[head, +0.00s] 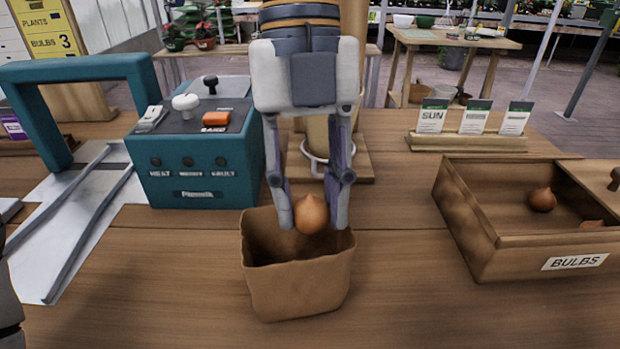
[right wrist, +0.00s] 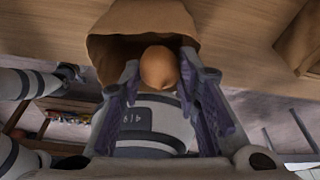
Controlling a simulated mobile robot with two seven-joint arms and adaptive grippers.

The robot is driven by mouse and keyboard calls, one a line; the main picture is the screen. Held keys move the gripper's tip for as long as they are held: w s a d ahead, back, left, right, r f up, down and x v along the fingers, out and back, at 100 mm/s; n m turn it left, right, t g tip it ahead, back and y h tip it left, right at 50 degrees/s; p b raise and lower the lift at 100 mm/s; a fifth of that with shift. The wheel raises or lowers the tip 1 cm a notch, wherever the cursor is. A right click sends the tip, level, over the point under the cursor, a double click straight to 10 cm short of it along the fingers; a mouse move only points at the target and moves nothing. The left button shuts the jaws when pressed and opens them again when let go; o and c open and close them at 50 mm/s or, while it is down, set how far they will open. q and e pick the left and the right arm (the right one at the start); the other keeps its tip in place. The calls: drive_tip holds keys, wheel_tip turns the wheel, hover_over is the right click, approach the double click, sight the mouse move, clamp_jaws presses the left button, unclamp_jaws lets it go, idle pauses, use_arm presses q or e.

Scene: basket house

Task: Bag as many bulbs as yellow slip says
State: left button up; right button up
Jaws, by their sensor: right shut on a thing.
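My right gripper (head: 311,212) is shut on a brown bulb (head: 311,214) and holds it over the open mouth of the brown paper bag (head: 297,287). The held bulb also shows between the fingers in the right wrist view (right wrist: 158,67), with the bag (right wrist: 140,18) behind it. The inside floor of the bag is hidden. The yellow slip (head: 52,30) at the back left reads "BULBS 3". The wooden crate (head: 480,262) labelled "BULBS" stands at the right with a bulb (head: 542,199) in it and part of another (head: 592,224).
A teal machine (head: 195,165) with knobs and an orange button stands left of the bag. A teal frame with a metal chute (head: 75,230) is at the far left. Seed cards (head: 474,117) stand in a wooden holder at the back right. The table between bag and crate is clear.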

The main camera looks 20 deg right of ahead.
drive_tip(key=o, duration=1)
drive_tip(key=shift+o, duration=0.2)
drive_tip(key=v, duration=1.2)
